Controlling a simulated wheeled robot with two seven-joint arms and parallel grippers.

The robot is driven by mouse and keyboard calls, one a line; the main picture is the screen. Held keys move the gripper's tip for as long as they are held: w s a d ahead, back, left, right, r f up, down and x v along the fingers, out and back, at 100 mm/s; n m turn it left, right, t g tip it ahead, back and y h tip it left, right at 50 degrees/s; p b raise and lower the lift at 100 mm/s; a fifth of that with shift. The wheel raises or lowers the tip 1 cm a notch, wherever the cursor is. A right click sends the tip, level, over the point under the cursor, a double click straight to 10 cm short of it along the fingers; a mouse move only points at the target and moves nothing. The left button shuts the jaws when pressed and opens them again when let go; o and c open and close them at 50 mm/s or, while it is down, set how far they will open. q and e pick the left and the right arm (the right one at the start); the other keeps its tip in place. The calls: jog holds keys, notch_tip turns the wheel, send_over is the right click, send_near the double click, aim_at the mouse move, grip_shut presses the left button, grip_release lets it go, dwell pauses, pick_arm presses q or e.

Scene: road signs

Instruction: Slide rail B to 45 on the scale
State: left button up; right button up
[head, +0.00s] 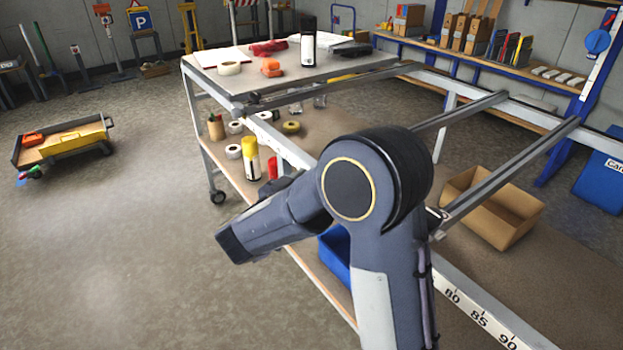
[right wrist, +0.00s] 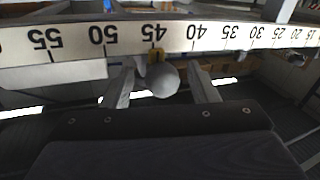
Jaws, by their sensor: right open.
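In the right wrist view a white scale (right wrist: 225,36) runs across upside down, with 45 near the middle. My right gripper (right wrist: 163,72) is open, with one finger on each side of the knob and gaps showing. In the head view my arm covers the middle of the scale (head: 467,309), leaving 80 to 90 readable. Rails (head: 512,167) cross the frame; no letter shows on them. My left gripper is out of view.
A worktop (head: 345,66) with tape rolls and tools stands at the back of the frame. A cardboard box (head: 505,222) and a blue bin (head: 335,255) are on the lower shelf. A low cart (head: 62,143) stands on open floor at left.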

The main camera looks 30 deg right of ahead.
jog(key=v, duration=0.7)
jog(key=shift+a, duration=0.1)
